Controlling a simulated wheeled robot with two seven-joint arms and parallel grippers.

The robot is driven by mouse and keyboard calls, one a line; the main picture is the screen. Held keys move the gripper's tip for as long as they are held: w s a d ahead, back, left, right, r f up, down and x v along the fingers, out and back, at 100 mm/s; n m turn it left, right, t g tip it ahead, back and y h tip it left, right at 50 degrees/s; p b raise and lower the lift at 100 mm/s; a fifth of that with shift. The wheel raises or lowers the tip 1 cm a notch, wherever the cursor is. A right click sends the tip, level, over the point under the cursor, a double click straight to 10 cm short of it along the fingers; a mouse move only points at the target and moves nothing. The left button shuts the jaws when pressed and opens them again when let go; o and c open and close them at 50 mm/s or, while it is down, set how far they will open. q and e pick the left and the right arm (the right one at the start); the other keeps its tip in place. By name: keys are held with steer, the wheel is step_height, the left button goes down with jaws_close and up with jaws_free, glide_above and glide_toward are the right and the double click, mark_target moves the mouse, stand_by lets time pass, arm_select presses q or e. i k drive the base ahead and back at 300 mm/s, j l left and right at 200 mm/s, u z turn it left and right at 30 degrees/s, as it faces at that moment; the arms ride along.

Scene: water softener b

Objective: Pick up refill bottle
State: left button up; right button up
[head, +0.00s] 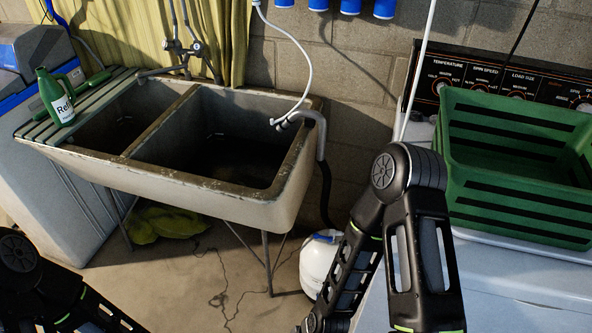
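The refill bottle (55,97) is green with a white label that starts with "Re". It stands upright, slightly tilted in the picture, on the slatted draining board (36,130) at the left end of the sink. Nothing holds it. Part of my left arm shows at the lower left, below and apart from the bottle. Part of my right arm shows at the lower middle, well to the right of it. Neither gripper's fingers can be seen.
A double stone sink (230,205) with a tap (185,48) and a white hose (303,60) fills the middle. A green slatted basket (515,205) stands on the washing machine at right. A white container (317,262) and a yellow-green cloth (165,222) are below the sink.

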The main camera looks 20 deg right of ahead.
mark_target(53, 94)
steer(key=i+j+z, duration=0.65)
steer(key=j, duration=0.25)
steer(key=k+u, duration=0.1)
steer(key=u, duration=1.15)
steer(key=i+j, duration=0.1)
steer(key=j, duration=0.3)
steer(key=i+j, duration=0.1)
steer(key=j, duration=0.3)
steer(key=i+j, duration=0.1)
steer(key=j, duration=0.3)
steer(key=i+j, duration=0.1)
steer(key=j, duration=0.3)
steer(key=i+j, duration=0.1)
steer(key=j, duration=0.3)
steer(key=l+z, duration=0.1)
steer(key=z, duration=1.7)
